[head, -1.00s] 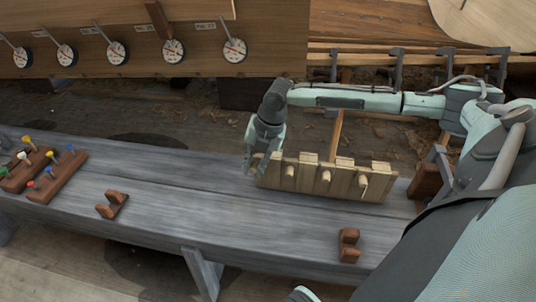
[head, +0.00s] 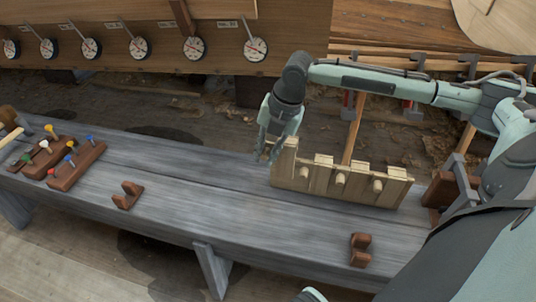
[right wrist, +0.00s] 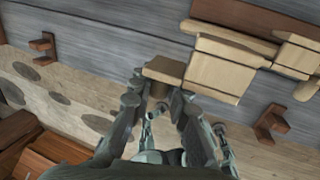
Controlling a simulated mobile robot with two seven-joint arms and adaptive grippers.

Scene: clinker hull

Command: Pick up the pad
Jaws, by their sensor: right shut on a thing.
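The pad (head: 288,154) is a small pale wooden block at the left end of a row of similar blocks on a wooden rack (head: 320,188). My right gripper (head: 267,153) is shut on it in the head view, and the pad stands higher than its neighbours. In the right wrist view the pad (right wrist: 164,70) sits between the fingertips of my right gripper (right wrist: 160,95), and its lower part is partly hidden by the fingers. I cannot tell if it still touches the rack. My left gripper is not in view.
The rack stands on a long grey bench (head: 220,190). Brown cradles (head: 127,195) and (head: 360,250) lie on the bench, with coloured pegs in brown blocks (head: 75,165) at the left. Round dials (head: 193,48) hang on the hull behind. The bench's middle is clear.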

